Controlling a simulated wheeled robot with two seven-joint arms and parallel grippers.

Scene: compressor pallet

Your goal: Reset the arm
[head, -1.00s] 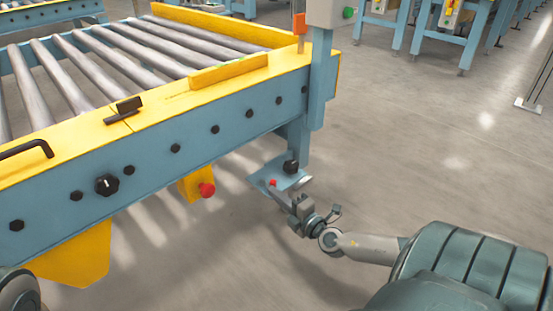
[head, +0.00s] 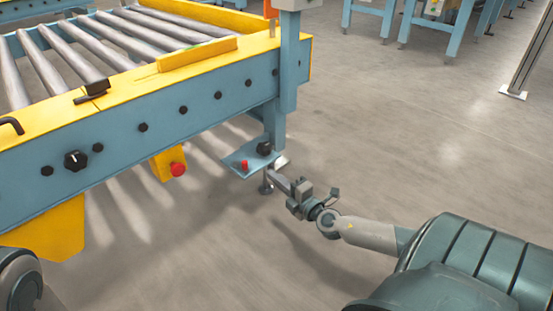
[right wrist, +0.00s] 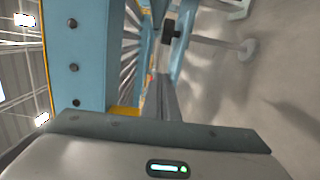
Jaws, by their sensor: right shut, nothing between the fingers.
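My right gripper (head: 272,176) is in the middle of the head view, at the end of my arm coming in from the lower right. Its fingers are together, with nothing between them. It points up and left toward a small blue plate (head: 238,160) with a red button (head: 244,165) and a black knob (head: 264,148). In the picture the fingertips overlap the area just below the plate; I cannot tell whether they touch it. The closed fingers (right wrist: 163,97) also show in the right wrist view. Only a piece of my left arm shows at the lower left; its gripper is out of view.
A blue and yellow roller conveyor (head: 120,140) fills the left side, with a black dial (head: 75,160) and a red stop button (head: 177,169). A blue post (head: 289,70) stands at its corner. Open grey floor (head: 420,140) lies to the right, with a metal post (head: 530,50) beyond.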

